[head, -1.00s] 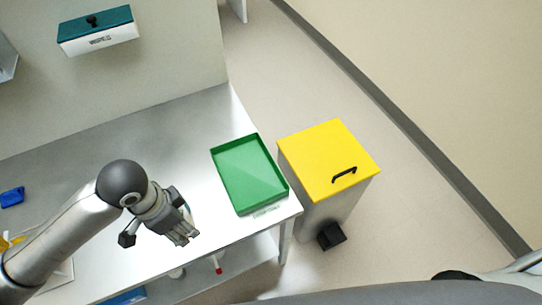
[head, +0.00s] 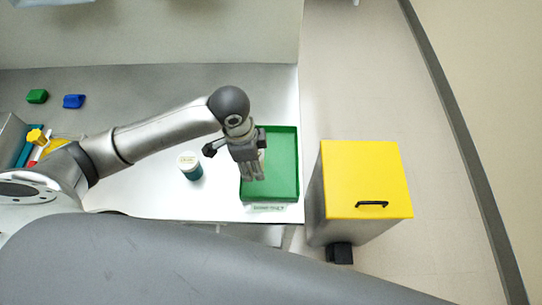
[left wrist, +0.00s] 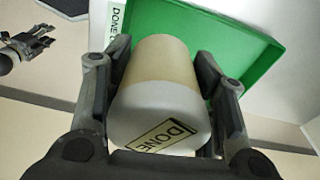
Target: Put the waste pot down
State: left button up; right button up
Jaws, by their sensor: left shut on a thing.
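My left gripper (head: 252,175) is over the green tray (head: 288,185) at the table's right end. In the left wrist view the left gripper (left wrist: 160,95) is shut around a pot (left wrist: 160,105) with a beige part, a pale grey part and a label reading DONE. The tray (left wrist: 225,40) lies beyond the pot there. In the head view the gripper hides most of the pot. I cannot tell whether the pot touches the tray floor. My right gripper (left wrist: 28,46) shows small at the left wrist view's upper left; its jaw state is unclear.
A teal pot with a white lid (head: 190,166) stands on the table just left of the tray. A yellow-lidded bin (head: 366,180) stands on the floor to the right. A green block (head: 37,96) and a blue block (head: 74,101) lie at the table's back left.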

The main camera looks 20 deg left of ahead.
pick_arm(q)
send_over(271, 164)
jog(key=f, duration=0.6)
jog(key=shift+s+a+f+p, duration=0.2)
jog(key=shift+f+p, duration=0.1)
jog(key=shift+f, duration=0.1)
jog(key=f, duration=0.3)
jog(key=shift+w, duration=0.2)
jog(key=shift+f, duration=0.2)
pick_arm(e)
jog(key=shift+w+d+r, duration=0.4)
jog(key=shift+d+r, duration=0.15)
jog(key=shift+d, duration=0.1)
pick_arm(q)
jog(key=shift+f, duration=0.2)
jog(key=o, duration=1.1)
pick_arm(e)
jog(key=shift+a, duration=0.2)
pick_arm(q)
jog(key=shift+r, duration=0.1)
jog(key=r, duration=0.4)
jog(key=a+r, duration=0.1)
jog(key=r, duration=0.7)
jog(key=shift+s+a+r, duration=0.1)
jog(key=shift+s+a, duration=0.05)
jog(key=shift+s, duration=0.15)
pick_arm(e)
jog(key=shift+d+f, duration=0.25)
jog(key=shift+f, duration=0.1)
